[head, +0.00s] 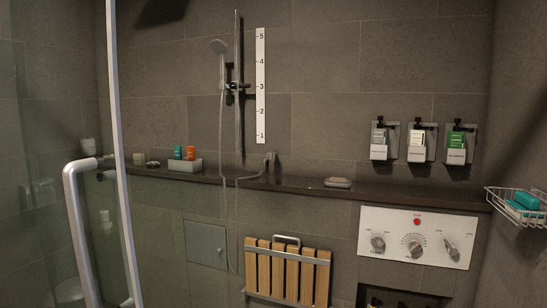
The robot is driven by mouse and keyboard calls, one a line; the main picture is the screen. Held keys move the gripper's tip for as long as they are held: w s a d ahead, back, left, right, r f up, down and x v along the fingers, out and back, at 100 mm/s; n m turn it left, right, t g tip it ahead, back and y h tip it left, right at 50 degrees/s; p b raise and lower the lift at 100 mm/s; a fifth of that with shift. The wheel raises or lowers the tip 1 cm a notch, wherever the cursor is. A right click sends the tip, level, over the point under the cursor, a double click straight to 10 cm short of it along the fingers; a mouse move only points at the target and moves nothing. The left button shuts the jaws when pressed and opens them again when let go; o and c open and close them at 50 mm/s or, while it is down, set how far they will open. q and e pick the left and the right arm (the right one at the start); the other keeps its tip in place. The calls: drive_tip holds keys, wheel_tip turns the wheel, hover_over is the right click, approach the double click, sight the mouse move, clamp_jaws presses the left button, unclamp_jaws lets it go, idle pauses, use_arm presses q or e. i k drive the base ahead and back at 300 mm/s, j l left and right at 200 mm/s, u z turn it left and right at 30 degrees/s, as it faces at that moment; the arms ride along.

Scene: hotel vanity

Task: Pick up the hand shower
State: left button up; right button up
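The hand shower (219,50) has a pale round head and a slim handle. It hangs in a holder on a vertical rail (238,90) on the tiled back wall. Its hose (221,140) drops past the ledge, loops below it and comes up to an outlet (269,160) at ledge height. Neither of my grippers is in the head view, and nothing touches the hand shower.
A glass door with a metal frame (118,130) and a thick handle (75,200) stands at the left. A dark ledge (300,184) crosses the back wall, with a soap dish (338,183) on it. A folded slatted seat (290,270), control panel (415,238) and wire basket (515,203) are lower.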

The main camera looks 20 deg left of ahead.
sight(218, 47)
drive_tip(key=i, duration=2.35)
drive_tip(key=j+u, duration=0.1)
drive_tip(key=u, duration=1.75)
